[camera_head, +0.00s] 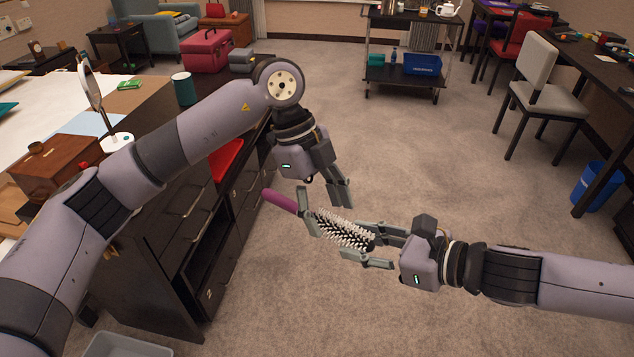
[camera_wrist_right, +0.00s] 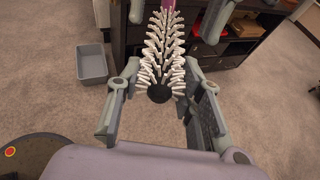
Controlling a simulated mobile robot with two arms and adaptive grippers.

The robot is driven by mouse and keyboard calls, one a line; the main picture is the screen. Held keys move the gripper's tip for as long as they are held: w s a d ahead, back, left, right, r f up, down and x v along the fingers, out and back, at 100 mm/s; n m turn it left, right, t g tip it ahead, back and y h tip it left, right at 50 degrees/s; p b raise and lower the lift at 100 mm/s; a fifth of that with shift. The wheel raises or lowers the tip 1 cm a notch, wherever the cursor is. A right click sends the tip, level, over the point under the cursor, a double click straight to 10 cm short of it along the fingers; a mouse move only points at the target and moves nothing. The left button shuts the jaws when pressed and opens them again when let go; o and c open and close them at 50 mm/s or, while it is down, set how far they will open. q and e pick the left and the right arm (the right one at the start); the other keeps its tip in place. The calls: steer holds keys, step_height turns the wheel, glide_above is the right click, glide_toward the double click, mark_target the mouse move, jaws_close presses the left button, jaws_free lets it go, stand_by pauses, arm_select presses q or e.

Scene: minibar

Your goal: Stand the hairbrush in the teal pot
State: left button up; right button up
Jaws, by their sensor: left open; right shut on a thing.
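The hairbrush (camera_head: 343,229) has a purple handle (camera_head: 280,200) and a head of white bristles. My right gripper (camera_head: 357,241) is shut on the bristled head, and the handle points away from it, up and left. In the right wrist view the brush (camera_wrist_right: 165,50) shows its round black end (camera_wrist_right: 158,93) toward the palm. My left gripper (camera_head: 327,217) is open, its fingers on either side of the brush where handle and bristles meet; whether they touch it I cannot tell. The teal pot (camera_head: 185,89) stands upright on the dark cabinet, beyond my left arm.
The cabinet top also holds a round mirror (camera_head: 91,86) on a white base, a wooden box (camera_head: 51,168) and a pink case (camera_head: 208,50). A grey bin (camera_wrist_right: 91,64) stands on the floor. Carpet is clear beyond the grippers, up to a trolley (camera_head: 405,75).

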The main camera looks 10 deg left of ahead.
arm_select(q)
steer(key=shift+x, duration=1.05)
steer(key=shift+c, duration=0.5)
steer(key=shift+w, duration=0.1)
steer(key=c, duration=1.2)
arm_select(e)
steer(key=shift+s+a, duration=0.1)
steer(key=shift+s, duration=0.05)
arm_select(q)
jaws_close()
arm_select(e)
steer(key=o, duration=1.3)
steer(key=shift+c, duration=0.2)
